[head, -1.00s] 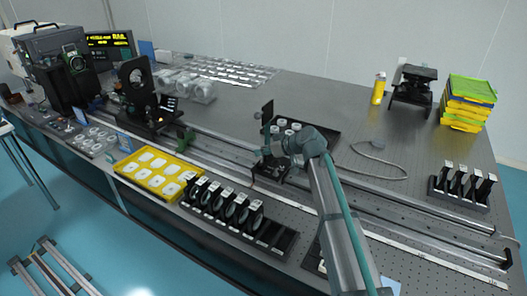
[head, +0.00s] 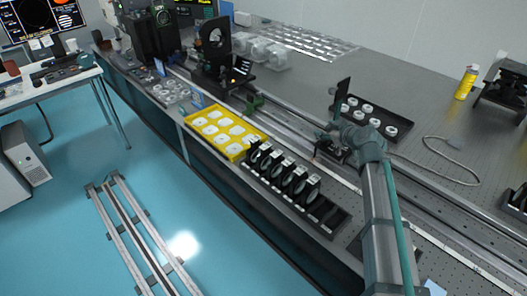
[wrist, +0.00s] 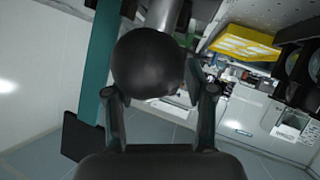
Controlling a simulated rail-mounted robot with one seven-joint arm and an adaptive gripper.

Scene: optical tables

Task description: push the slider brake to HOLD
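In the head view a small dark slider (head: 331,149) sits on the long rail, with an upright black plate above it. My gripper (head: 330,133) is at this slider, and the slider's brake and its marking are too small to make out. In the wrist view a round black ball (wrist: 150,65) fills the space in front of my gripper (wrist: 160,95). The two fingers stand apart on either side of the ball; I cannot tell whether they touch it. I cannot tell whether this ball is the brake's knob.
A yellow tray of pale parts (head: 248,146) and a black rack of lens holders (head: 343,220) line the table's front edge. A dark tray with white round parts (head: 408,132) lies behind the slider. A grey cable (head: 474,181) lies to the right.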

